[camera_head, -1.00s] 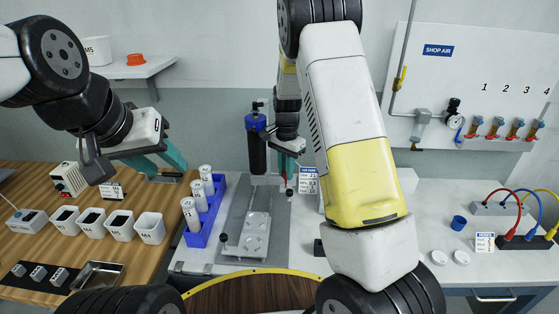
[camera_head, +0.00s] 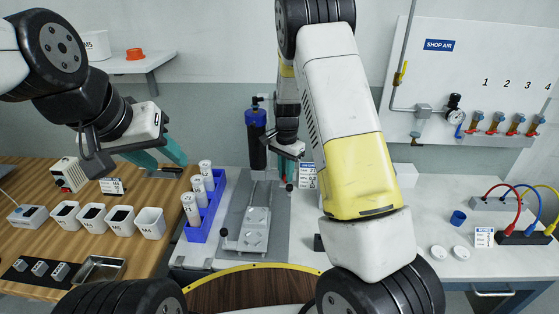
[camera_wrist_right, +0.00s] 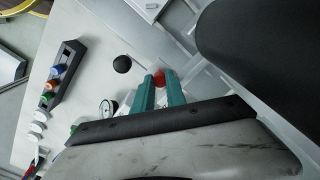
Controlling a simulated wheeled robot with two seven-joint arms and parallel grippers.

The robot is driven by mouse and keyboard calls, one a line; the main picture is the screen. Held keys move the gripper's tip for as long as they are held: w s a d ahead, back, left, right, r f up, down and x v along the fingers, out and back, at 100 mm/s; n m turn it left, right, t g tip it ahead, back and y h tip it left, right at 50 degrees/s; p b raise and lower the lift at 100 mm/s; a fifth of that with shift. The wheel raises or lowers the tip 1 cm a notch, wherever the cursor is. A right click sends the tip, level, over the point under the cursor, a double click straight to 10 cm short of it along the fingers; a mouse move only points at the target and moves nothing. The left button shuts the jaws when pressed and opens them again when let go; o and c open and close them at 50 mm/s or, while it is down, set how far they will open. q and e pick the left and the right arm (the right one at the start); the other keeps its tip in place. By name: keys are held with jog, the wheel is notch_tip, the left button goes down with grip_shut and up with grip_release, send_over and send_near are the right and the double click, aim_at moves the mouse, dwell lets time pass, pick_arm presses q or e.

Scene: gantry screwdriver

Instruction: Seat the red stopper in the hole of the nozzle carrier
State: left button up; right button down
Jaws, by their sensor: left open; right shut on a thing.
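My right gripper (camera_wrist_right: 161,90) is shut on the red stopper (camera_wrist_right: 159,78), which shows between its teal fingertips in the right wrist view. In the head view the right gripper (camera_head: 289,172) hangs over the far right part of the grey fixture, beside the upright blue-and-black screwdriver (camera_head: 256,138). The nozzle carrier and its hole cannot be made out clearly; the arm and fingers cover part of that area. My left gripper (camera_head: 172,160) is open and empty above the wooden table, left of the blue rack.
A metal plate with holes (camera_head: 256,224) lies on the grey fixture base (camera_head: 275,228). A blue rack (camera_head: 198,232) with white tubes stands left of it. White bins (camera_head: 150,222) line the wooden table. Black knobs, one (camera_wrist_right: 122,64) near my right fingers, stick up. White bench space lies at right.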

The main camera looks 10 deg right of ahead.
jog(key=shift+f, duration=0.45)
jog(key=c, duration=1.3)
grip_release()
jog(key=shift+r, duration=0.1)
jog(key=shift+w+r, duration=0.1)
jog(key=shift+r, duration=0.2)
notch_tip(320, 180, up, 6)
jog(key=shift+r, duration=0.55)
jog(key=shift+s+d, duration=0.1)
jog(key=shift+s, duration=0.1)
